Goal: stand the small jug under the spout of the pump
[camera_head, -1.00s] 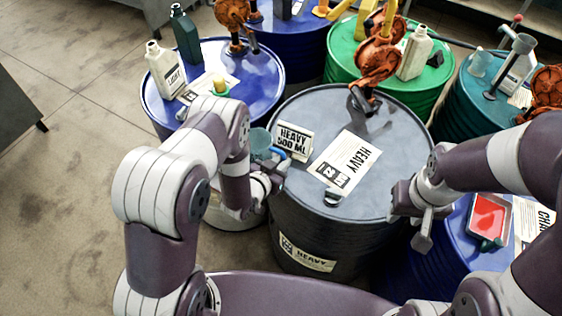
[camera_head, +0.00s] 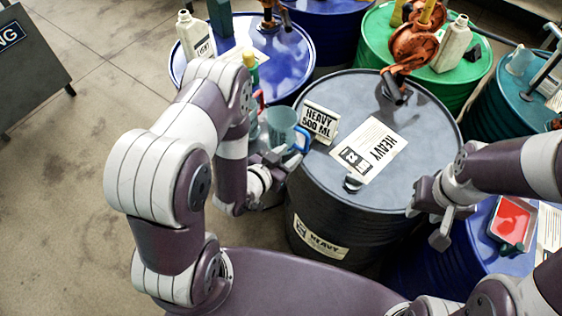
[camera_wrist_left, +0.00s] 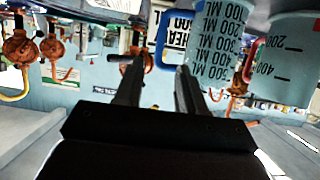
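A clear graduated jug (camera_head: 281,122) with a blue handle (camera_head: 300,141) is left of the grey drum in the head view. In the left wrist view its printed wall (camera_wrist_left: 218,45) and blue handle (camera_wrist_left: 161,42) show upside down. My left gripper (camera_head: 290,156) is open beside the handle; in the wrist view its fingers (camera_wrist_left: 158,66) stand either side of it, with a gap. A second jug (camera_wrist_left: 285,60) with a red handle is close beside. My right gripper (camera_head: 432,222) is open and empty at the drum's right edge.
A red tray (camera_head: 512,222) lies on the right blue drum.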

